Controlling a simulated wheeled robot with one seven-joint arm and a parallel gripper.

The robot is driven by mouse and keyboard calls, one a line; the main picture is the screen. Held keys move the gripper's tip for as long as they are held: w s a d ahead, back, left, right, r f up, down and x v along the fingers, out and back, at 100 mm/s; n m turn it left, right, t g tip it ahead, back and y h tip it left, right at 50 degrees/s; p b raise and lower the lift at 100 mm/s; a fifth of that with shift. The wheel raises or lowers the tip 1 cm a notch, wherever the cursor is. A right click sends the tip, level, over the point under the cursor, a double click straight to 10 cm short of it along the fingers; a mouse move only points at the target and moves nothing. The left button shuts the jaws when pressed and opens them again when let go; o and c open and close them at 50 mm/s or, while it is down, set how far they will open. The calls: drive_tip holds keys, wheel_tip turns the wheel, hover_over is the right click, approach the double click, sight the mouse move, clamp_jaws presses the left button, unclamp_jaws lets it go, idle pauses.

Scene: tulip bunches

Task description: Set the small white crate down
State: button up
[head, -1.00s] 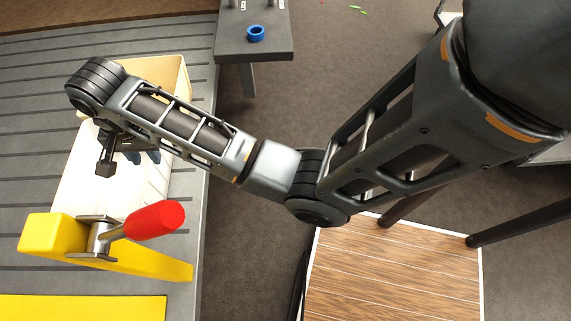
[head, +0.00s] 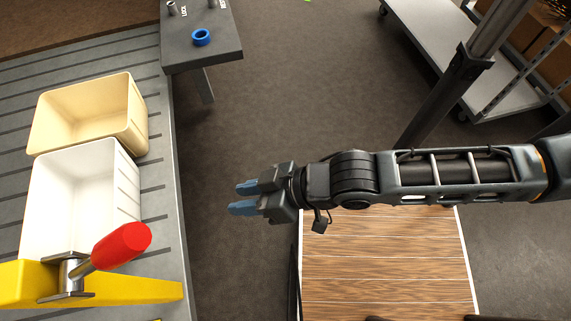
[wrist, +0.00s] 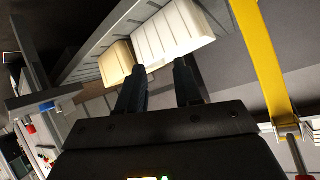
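The small white crate (head: 82,196) stands upright on the grey slatted surface at the left of the head view, and it looks empty. It also shows at the top of the wrist view (wrist: 172,35). My gripper (head: 238,197) is over the floor, to the right of the crate and clear of it. Its blue-grey fingers point left toward the crate, with a gap between them and nothing held. The two fingers also show apart in the wrist view (wrist: 158,85).
A cream crate (head: 88,112) stands just behind the white one. A yellow bar (head: 135,291) with a red-handled lever (head: 121,245) lies along the white crate's near side. A dark stand (head: 205,50) with a blue ring (head: 201,37) is at the back. A wood-topped surface (head: 385,265) is below my arm.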

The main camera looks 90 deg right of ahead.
drive_tip(key=s+r+n+t, duration=0.3)
drive_tip(key=s+r, duration=0.5)
drive_tip(key=r, duration=0.5)
drive_tip(key=shift+a+r+n+t, duration=0.15)
drive_tip(key=shift+a+n+t, duration=0.1)
drive_tip(key=shift+n+t, duration=0.05)
